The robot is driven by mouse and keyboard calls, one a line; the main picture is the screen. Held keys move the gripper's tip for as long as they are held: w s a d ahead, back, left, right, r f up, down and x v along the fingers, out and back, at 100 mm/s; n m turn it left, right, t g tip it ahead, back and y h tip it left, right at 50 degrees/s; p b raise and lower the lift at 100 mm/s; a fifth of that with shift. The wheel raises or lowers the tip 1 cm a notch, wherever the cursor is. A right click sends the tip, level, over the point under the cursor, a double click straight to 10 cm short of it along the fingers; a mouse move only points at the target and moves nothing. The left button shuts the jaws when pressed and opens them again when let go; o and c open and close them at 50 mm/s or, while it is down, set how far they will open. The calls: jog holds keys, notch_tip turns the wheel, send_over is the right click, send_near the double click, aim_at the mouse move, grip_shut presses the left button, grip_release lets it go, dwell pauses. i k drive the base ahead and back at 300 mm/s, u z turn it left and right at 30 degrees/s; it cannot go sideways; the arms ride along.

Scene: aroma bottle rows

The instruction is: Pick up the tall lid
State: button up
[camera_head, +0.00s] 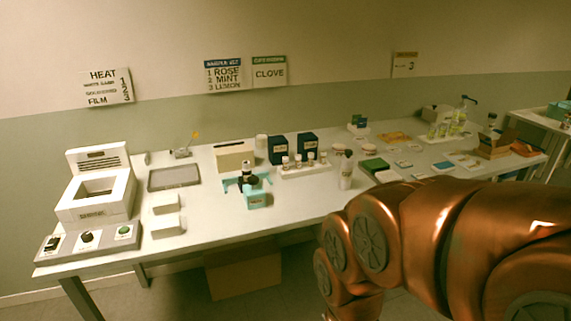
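I cannot tell for certain which thing is the tall lid at this size. Two plain white box-shaped pieces stand one before the other on the left half of the table: a rear white piece (165,203) and a front white piece (166,226). A white bottle-like cylinder (346,172) stands upright near the table's middle, and a short pale cylinder (261,142) stands at the back. My copper arm fills the lower right, in front of the table. My gripper is out of view, so its state is hidden.
A white machine (119,192) and a button panel (60,250) stand at the left end. A dark tray (174,177), teal holder (257,198), bottle rack (303,170) and dark boxes (308,147) stand nearby. The front strip of the white table (225,222) is clear.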

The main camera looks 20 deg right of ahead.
aim_at(277, 145)
jog(key=u, duration=1.05)
jog(key=i, duration=1)
jog(key=z, duration=0.35)
jog(key=i, duration=0.9)
jog(key=z, duration=0.65)
